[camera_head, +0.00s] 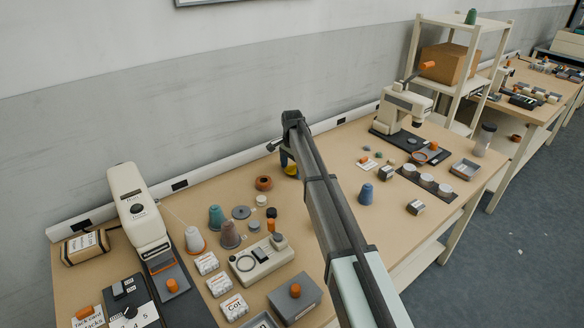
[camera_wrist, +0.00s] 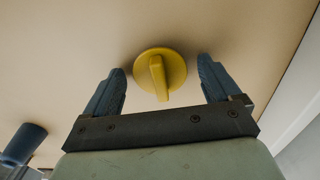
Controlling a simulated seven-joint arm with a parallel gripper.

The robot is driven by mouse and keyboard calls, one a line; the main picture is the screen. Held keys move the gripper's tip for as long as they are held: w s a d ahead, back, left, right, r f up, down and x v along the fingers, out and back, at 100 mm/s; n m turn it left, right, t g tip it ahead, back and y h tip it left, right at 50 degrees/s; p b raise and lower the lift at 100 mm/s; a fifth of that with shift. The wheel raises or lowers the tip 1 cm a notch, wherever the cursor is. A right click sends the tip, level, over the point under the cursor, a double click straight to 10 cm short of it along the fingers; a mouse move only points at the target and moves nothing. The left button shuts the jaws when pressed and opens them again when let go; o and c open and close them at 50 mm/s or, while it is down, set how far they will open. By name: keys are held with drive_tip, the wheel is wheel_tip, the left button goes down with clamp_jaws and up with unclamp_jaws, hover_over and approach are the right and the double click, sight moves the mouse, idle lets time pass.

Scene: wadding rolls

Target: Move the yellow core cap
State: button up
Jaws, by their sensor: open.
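The yellow core cap (camera_wrist: 174,68) is a round disc with a raised bar-shaped grip, lying on the tan table in the wrist view. My gripper (camera_wrist: 162,82) is open, with one blue finger on each side of the cap and gaps between them and it. I cannot tell its height above the table. In the head view a small part of the yellow cap (camera_head: 285,161) shows beside my gripper (camera_head: 288,165), near the back of the table; my arm hides the rest.
Thread cones (camera_head: 216,217) and a beige device (camera_head: 261,259) stand further left. A blue cone (camera_head: 365,194) and a press-like machine (camera_head: 401,108) stand to the right. A white rail (camera_head: 243,160) runs along the back wall.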

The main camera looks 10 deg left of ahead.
sight(292, 166)
drive_tip(key=shift+r, duration=0.15)
wheel_tip(292, 166, up, 14)
drive_tip(key=shift+f, duration=0.2)
idle(0.5)
